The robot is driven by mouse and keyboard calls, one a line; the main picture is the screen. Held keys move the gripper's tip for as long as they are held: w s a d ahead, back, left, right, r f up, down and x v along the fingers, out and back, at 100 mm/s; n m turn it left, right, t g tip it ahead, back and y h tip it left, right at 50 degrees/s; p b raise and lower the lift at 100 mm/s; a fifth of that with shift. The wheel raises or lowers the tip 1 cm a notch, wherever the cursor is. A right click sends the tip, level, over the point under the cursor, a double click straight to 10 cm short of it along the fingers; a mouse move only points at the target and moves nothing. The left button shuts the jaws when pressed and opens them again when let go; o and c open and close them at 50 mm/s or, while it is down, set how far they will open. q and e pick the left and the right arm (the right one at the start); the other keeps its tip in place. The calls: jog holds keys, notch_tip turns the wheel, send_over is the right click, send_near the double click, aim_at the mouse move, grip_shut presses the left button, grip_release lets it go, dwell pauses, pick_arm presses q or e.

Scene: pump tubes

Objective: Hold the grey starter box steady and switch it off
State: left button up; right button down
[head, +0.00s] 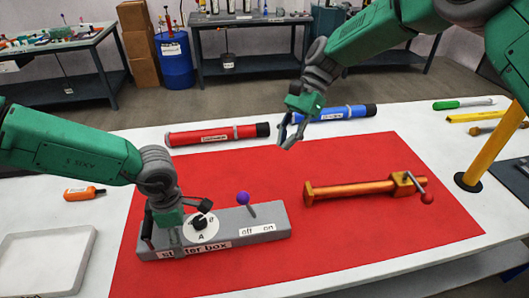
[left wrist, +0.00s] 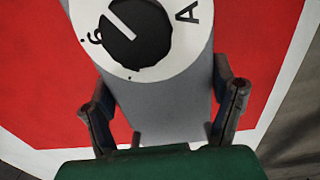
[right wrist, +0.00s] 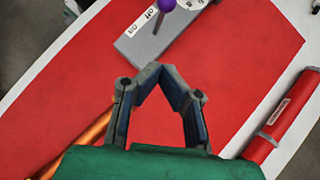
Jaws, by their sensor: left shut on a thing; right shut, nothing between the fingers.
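The grey starter box (head: 226,243) lies on the red mat (head: 330,240). On it are a black dial on a white disc (head: 201,229), with A and B marks, and a lever with a purple knob (head: 243,198) behind the "off on" label (head: 258,230). The lever leans left, toward "off". My left gripper (head: 176,222) is shut on the box's left end, fingers either side of it; the box also shows in the left wrist view (left wrist: 165,105). My right gripper (head: 290,138) is shut and empty, above the mat's back edge; its fingertips touch in the right wrist view (right wrist: 158,72).
An orange clamp-like tool (head: 348,189) lies on the mat to the right. A red tube (head: 215,134) and a blue tube (head: 335,114) lie behind the mat. A yellow post (head: 490,145) stands at the right; a white tray (head: 45,265) is at the left.

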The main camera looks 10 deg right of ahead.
pick_arm(q)
jog(key=shift+s+a, duration=0.1)
pick_arm(e)
send_near(248, 206)
notch_tip(248, 206, down, 3)
jog(key=a, duration=0.1)
jog(key=s+a, duration=0.1)
jog(key=shift+a+f, duration=0.3)
pick_arm(q)
jog(key=shift+f, duration=0.1)
pick_arm(e)
jog(key=shift+s+a, duration=0.15)
jog(key=shift+a, duration=0.25)
jog(key=shift+s+a+f, duration=0.15)
jog(key=shift+s+a, duration=0.1)
jog(key=shift+a, duration=0.85)
